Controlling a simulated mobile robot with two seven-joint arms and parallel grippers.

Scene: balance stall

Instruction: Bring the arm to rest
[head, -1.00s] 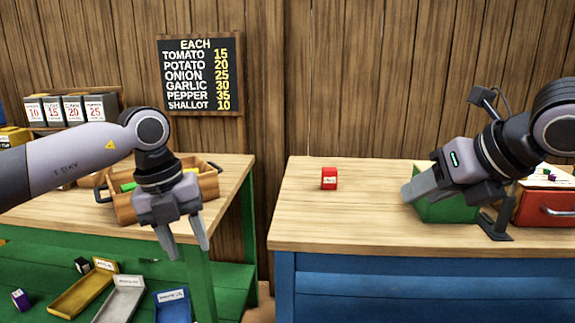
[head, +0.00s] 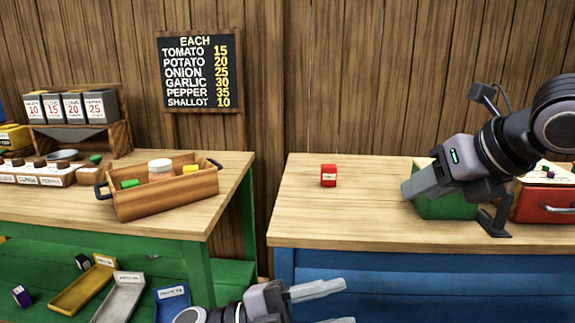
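My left gripper (head: 347,303) is at the bottom centre of the head view, low in front of the blue counter. Its two fingers point right and stand apart with nothing between them; the lower finger is partly cut off by the frame edge. My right gripper (head: 408,190) is held over the right counter, pointing left, in front of a green box (head: 448,208). I see it side-on, so its finger gap is hidden.
A small red block (head: 328,175) stands on the right counter (head: 340,222). A red box (head: 540,207) sits at right. Trays (head: 120,300) lie on the lower green shelf.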

